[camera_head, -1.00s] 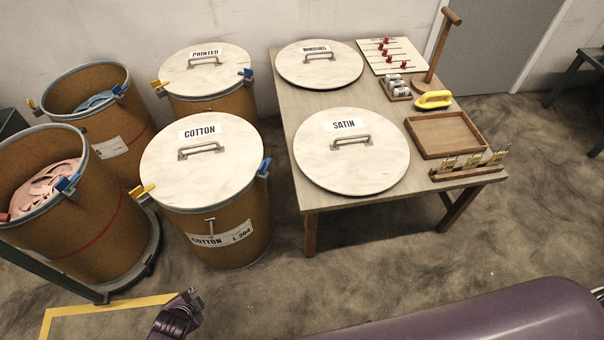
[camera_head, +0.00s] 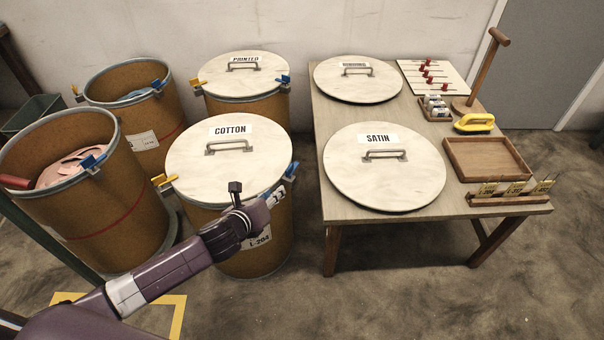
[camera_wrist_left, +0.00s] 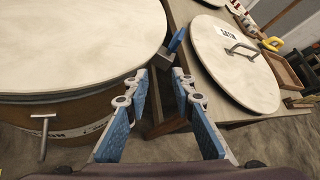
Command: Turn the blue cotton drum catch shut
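The cotton drum, with a pale lid (camera_head: 225,165) marked COTTON, stands left of the table. Its blue catch (camera_head: 291,170) is on the right rim and its yellow catch (camera_head: 162,180) on the left rim. My left gripper (camera_head: 279,190) is beside the drum's right front, just below the blue catch. In the left wrist view the gripper (camera_wrist_left: 164,80) is open and empty. The blue catch (camera_wrist_left: 176,41) shows just ahead of its fingertips, its handle tilted up beside the lid edge (camera_wrist_left: 150,50). My right gripper is not in view.
The table (camera_head: 350,222) stands close on the right, bearing the satin lid (camera_head: 400,185), another lid and a wooden tray (camera_head: 488,160). The printed drum (camera_head: 250,108) is behind; two open drums (camera_head: 95,220) are left. Floor in front of the table is clear.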

